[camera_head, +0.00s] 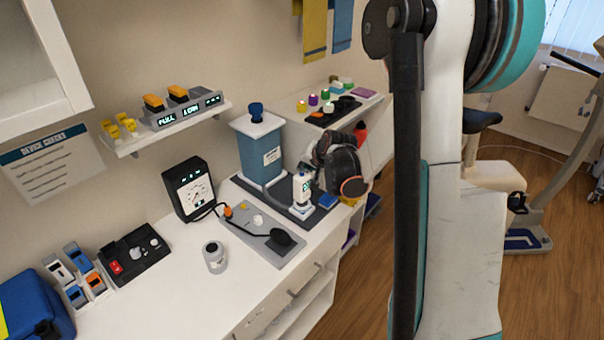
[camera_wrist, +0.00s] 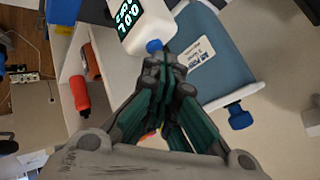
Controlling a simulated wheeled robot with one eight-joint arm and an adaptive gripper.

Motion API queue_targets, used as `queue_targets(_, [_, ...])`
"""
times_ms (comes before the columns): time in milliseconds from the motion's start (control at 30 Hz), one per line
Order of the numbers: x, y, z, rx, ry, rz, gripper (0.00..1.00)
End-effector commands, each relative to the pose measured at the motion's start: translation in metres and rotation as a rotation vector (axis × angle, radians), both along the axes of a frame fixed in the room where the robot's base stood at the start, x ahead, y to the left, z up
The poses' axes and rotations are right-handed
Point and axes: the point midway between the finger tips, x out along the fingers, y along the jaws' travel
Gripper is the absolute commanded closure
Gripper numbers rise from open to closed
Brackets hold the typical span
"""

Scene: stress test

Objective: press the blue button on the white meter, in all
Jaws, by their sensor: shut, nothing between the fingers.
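The white meter (camera_head: 302,190) stands upright on the dark mat near the counter's right end. In the wrist view the white meter (camera_wrist: 148,22) is at the top, with a lit display of green-white digits. Its blue button (camera_wrist: 154,46) shows at the lower edge of the body, right at my fingertips. My gripper (camera_wrist: 163,64) is shut and empty, its tips together beside the button. Whether they touch it I cannot tell. In the head view my gripper (camera_head: 314,162) is just behind and right of the meter; the button is not clear there.
A blue canister with a white lid (camera_head: 262,150) stands close left of the meter. A small blue block (camera_head: 328,201) lies to its right. A grey panel with a black paddle (camera_head: 262,232), a black gauge box (camera_head: 189,188) and a small jar (camera_head: 215,257) are further left.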

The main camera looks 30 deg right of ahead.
Motion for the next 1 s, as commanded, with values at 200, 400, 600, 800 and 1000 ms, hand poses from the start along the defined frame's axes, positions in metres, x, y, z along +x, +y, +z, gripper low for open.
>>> queue_targets(200, [0.0, 0.0, -0.002, 0.0, 0.0, 0.0, 1.0])
queue_targets(400, [0.0, 0.0, -0.002, 0.0, 0.0, 0.0, 1.0])
queue_targets(600, [0.0, 0.0, 0.003, 0.0, 0.0, 0.0, 1.0])
queue_targets(800, [0.0, 0.0, 0.014, 0.0, 0.0, 0.0, 1.0])
queue_targets(1000, [0.0, 0.0, 0.016, 0.0, 0.0, 0.0, 1.0])
